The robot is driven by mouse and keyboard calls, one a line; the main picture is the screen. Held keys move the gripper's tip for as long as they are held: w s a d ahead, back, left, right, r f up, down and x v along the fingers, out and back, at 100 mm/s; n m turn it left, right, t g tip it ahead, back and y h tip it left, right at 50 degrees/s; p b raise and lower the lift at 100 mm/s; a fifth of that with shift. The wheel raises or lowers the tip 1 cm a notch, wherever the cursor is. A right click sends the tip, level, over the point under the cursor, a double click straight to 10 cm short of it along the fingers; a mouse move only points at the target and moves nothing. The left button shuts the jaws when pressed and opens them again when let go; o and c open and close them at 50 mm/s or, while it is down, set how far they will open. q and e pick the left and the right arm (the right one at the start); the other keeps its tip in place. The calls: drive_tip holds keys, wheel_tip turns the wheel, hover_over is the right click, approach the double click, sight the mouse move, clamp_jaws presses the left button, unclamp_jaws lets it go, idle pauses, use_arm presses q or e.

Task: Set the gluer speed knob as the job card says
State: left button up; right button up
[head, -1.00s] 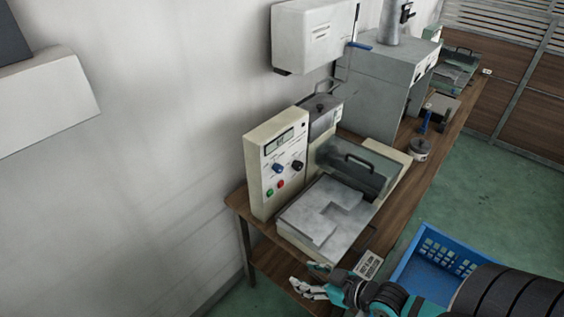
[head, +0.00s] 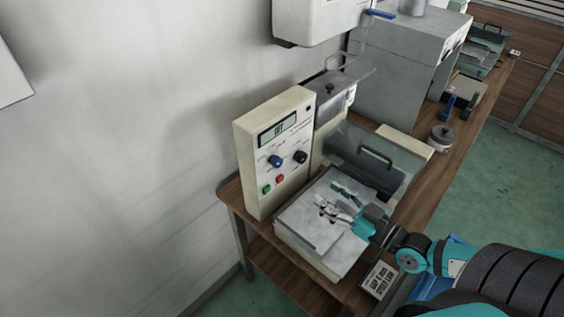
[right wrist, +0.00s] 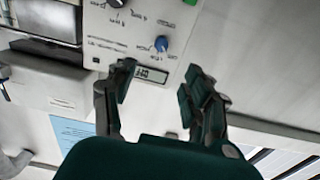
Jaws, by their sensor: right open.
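The gluer's cream control panel (head: 252,165) stands at the left end of the bench. It has a display (head: 278,129), a blue knob (head: 275,161) and a black knob (head: 300,157). I cannot read the display surely, nor which knob is for speed. My right gripper (head: 329,198) is open and empty above the metal tray, apart from the panel. In the right wrist view the panel appears inverted, with the blue knob (right wrist: 161,43) beyond the open fingers (right wrist: 161,78) and the display between them. My left gripper is out of view.
Below the panel's knobs are a green button (head: 267,189) and a red button (head: 280,179). A clear cover with a dark handle (head: 376,158) stands behind the tray (head: 302,236). A lidded pot (head: 441,138) is farther right.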

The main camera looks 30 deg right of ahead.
sight(280, 164)
drive_tip(key=x, duration=0.6)
drive_tip(key=p+x, duration=0.1)
drive_tip(key=x, duration=0.4)
drive_tip(key=shift+w+a+r, duration=0.2)
drive_tip(key=shift+w+a, duration=0.05)
drive_tip(key=shift+w, duration=0.05)
drive_tip(key=x, duration=0.3)
drive_tip(key=shift+w+a+f, duration=0.1)
drive_tip(key=shift+w+a, duration=0.05)
drive_tip(key=shift+w, duration=0.1)
drive_tip(key=shift+w+a+p, duration=0.2)
drive_tip(key=shift+w+p, duration=0.1)
drive_tip(key=shift+w, duration=0.1)
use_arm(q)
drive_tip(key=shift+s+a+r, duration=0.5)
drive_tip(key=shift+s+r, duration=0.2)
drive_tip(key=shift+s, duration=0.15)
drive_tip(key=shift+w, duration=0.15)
use_arm(e)
clamp_jaws()
